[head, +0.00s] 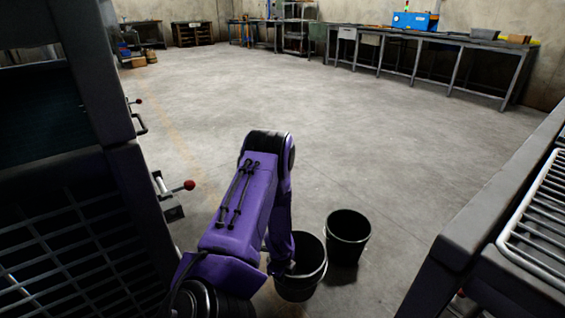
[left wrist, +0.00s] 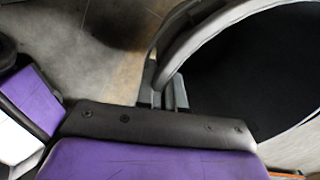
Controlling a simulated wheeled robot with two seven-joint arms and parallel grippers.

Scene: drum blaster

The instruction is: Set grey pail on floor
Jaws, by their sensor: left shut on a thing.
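The grey pail (head: 301,284), dark with a black inside, is at the lower middle of the head view, at the end of my left arm. My left gripper (left wrist: 166,92) is shut on its rim, which curves past the fingers in the left wrist view (left wrist: 200,32). The pail looks upright. I cannot tell whether its base touches the floor (head: 300,120). In the head view my purple forearm and wrist hide the fingers. My right gripper is not in view.
A second dark pail (head: 347,240) stands on the floor just right of and behind the held one. A dark machine with a red-knobbed lever (head: 188,185) is at left; a dark frame with a wire rack (head: 535,220) is at right. Open floor lies beyond.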

